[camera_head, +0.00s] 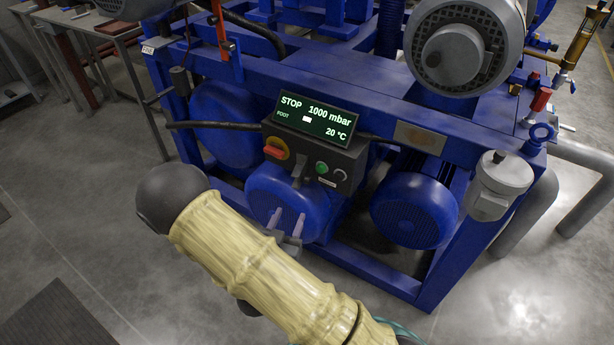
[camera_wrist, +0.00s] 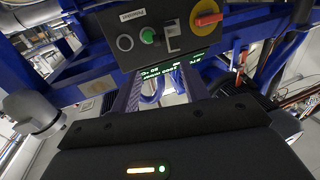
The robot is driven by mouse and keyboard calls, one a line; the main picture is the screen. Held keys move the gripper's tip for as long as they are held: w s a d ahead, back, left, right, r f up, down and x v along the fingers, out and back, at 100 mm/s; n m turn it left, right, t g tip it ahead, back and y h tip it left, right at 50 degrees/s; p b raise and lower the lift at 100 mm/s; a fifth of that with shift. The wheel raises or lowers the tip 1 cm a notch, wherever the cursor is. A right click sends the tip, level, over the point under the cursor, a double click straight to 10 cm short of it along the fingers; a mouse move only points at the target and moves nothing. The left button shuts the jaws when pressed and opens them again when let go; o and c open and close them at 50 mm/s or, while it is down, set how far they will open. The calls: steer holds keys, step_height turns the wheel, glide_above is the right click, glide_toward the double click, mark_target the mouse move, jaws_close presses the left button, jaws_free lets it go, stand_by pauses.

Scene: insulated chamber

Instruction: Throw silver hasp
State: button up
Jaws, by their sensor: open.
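The silver hasp (camera_head: 298,169) is a small grey metal loop on the front of the black control box (camera_head: 345,172), between a red-and-yellow rotary switch (camera_head: 275,150) and a green button (camera_head: 321,169). In the wrist view, which is upside down, the hasp (camera_wrist: 172,38) shows between the green button (camera_wrist: 147,36) and the red switch (camera_wrist: 207,20). My gripper (camera_head: 287,224) is below the box, in front of a blue round housing. Its two fingers are apart with nothing between them; the gap also shows in the wrist view (camera_wrist: 160,84). The fingers appear apart from the hasp.
A display (camera_head: 315,121) on top of the box reads STOP, 1000 mbar, 20 °C. A blue steel frame (camera_head: 440,275) surrounds the box, with a blue motor (camera_head: 413,210) to the right. A dark hose (camera_head: 215,125) runs to the box's left. The grey floor (camera_head: 120,250) in front is open.

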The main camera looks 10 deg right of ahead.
mark_target(305, 182)
steer(key=x, duration=1.5)
steer(key=shift+w, duration=0.35)
steer(key=shift+w+d, duration=0.3)
steer(key=shift+d, duration=0.2)
steer(key=shift+a, duration=0.3)
steer(key=shift+c, duration=0.6)
steer(key=shift+s, duration=0.1)
steer(key=c, duration=0.7)
steer(key=shift+d, duration=0.1)
jaws_close()
